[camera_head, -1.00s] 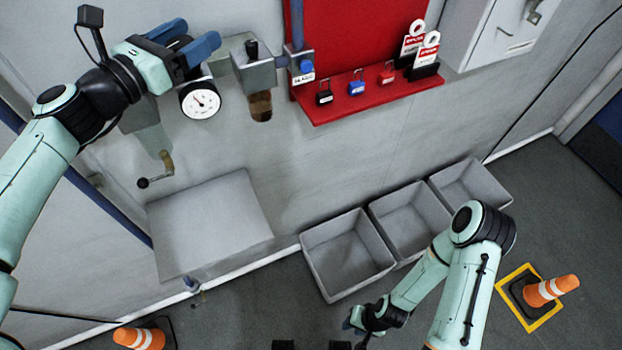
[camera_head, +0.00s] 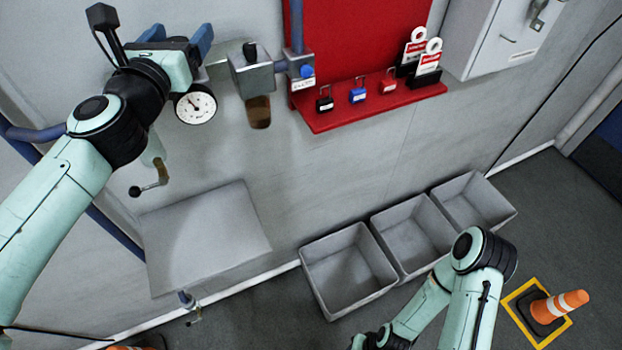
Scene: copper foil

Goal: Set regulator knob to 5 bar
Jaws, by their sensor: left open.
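The round white pressure gauge (camera_head: 195,105) faces me on the wall at the upper left; its needle shows, but the scale is too small to read. My left gripper (camera_head: 176,36) is at the regulator just above the gauge. Its two blue fingers are spread apart. The regulator knob cannot be made out; my gripper and wrist cover that spot. My right arm (camera_head: 470,290) hangs at the lower right, away from the wall fittings. Its gripper (camera_head: 375,342) is at the bottom edge, partly cut off, and its fingers are unclear.
A filter unit with an amber bowl (camera_head: 259,112) and a blue-knobbed valve (camera_head: 306,72) sit right of the gauge. A crank handle (camera_head: 150,182) juts below. A red shelf (camera_head: 370,110) holds padlocks and tags. Grey bins (camera_head: 345,270) stand on the floor.

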